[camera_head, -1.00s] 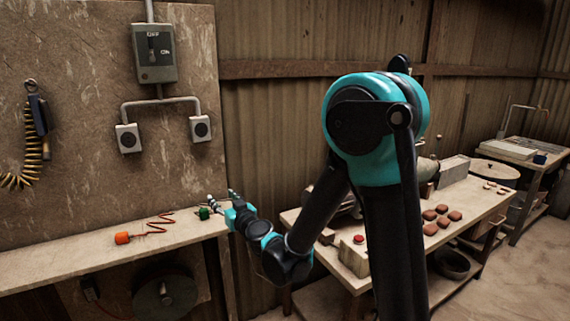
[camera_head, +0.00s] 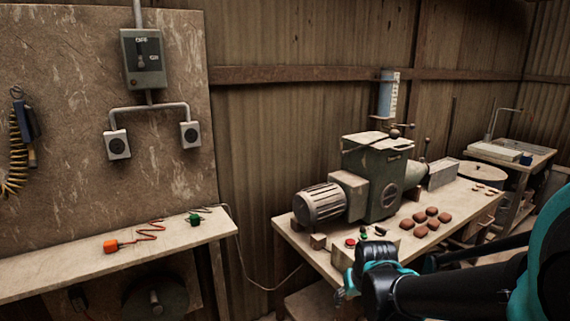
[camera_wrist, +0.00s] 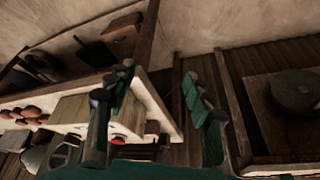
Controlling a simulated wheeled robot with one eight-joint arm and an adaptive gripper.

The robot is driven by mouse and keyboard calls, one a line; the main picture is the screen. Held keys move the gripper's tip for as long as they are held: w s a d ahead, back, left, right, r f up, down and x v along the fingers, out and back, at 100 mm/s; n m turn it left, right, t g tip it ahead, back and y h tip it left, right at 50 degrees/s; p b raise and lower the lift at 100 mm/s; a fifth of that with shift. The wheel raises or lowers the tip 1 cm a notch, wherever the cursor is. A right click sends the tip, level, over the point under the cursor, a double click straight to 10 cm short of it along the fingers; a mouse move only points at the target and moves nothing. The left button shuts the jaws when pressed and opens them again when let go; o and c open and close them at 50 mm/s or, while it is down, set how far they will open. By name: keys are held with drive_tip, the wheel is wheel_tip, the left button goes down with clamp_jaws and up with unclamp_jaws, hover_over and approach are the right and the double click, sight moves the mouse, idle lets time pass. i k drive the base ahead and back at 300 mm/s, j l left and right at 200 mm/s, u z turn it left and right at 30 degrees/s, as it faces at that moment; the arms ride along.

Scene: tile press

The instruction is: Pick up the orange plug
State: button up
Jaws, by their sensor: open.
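The orange plug (camera_head: 110,246) lies on the left bench (camera_head: 60,274), near its front edge, with a red coiled cord (camera_head: 150,232) running right from it. A green plug (camera_head: 194,219) lies farther right on the same bench. My gripper (camera_wrist: 160,95) is open in the wrist view, with nothing between its fingers. In the head view my wrist is in front of the right-hand table, well to the right of the orange plug. The fingers are hard to make out there. I cannot make out the orange plug in the wrist view.
The right-hand table holds a green press machine (camera_head: 375,180), a box with a red button (camera_head: 350,243) and several brown tiles (camera_head: 420,220). Two wall sockets (camera_head: 118,145) hang below a switch box (camera_head: 143,58). The left bench is mostly clear.

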sight(112, 245)
drive_tip(key=u, duration=1.6)
